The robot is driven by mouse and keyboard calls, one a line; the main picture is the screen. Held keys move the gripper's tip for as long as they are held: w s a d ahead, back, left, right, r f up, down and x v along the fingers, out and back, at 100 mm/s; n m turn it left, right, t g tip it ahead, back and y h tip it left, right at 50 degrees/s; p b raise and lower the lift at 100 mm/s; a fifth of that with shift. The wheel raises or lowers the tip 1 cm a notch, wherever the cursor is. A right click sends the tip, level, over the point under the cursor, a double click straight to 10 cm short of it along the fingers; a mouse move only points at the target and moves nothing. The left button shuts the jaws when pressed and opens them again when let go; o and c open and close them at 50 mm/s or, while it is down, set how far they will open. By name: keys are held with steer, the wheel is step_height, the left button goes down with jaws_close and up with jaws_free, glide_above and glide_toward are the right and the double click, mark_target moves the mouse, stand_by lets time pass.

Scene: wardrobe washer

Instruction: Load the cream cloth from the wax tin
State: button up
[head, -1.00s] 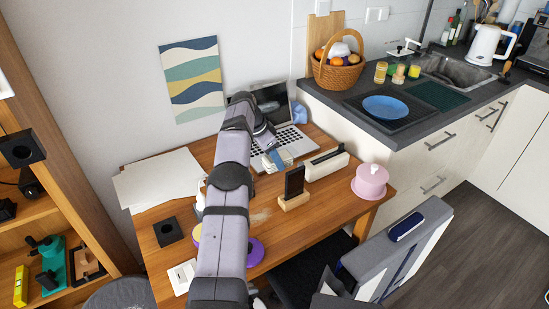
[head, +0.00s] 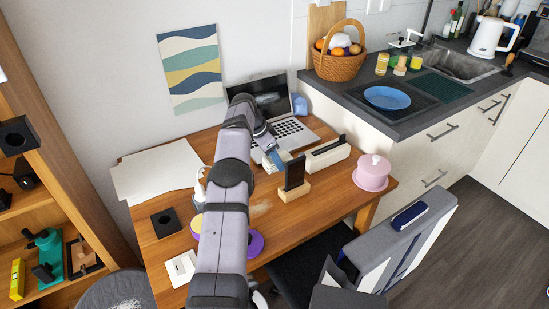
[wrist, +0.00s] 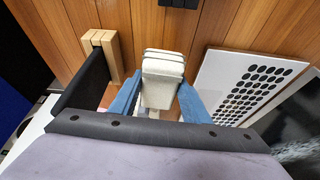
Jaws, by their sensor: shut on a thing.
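My gripper (wrist: 158,98) has blue fingers and is shut on a cream folded or layered piece (wrist: 163,75), which looks like the cream cloth, above the wooden desk. In the head view my gripper (head: 277,159) is behind the dark phone stand and in front of the laptop; the cream piece is mostly hidden there. A round purple item (head: 256,243), which may be the wax tin or its lid, lies on the desk right of my arm. A yellow-topped round item (head: 197,223) shows on the arm's left. My arm hides what is between them.
The phone stand (head: 294,180) is close beside my gripper, also in the wrist view (wrist: 100,52). The laptop (head: 290,132) and a long cream desk item (head: 327,155) are near. A pink lidded container (head: 371,173) stands at the desk's right. White sheets (head: 158,171) cover the left back.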

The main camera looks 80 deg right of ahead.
mark_target(275, 167)
steer(key=shift+f+b, duration=1.2)
steer(key=shift+f, duration=1.2)
steer(key=o, duration=1)
steer(key=shift+o, duration=0.4)
steer(key=shift+o, duration=0.9)
steer(key=shift+r+p, duration=0.35)
steer(key=shift+p, duration=0.15)
steer(key=shift+c, duration=0.4)
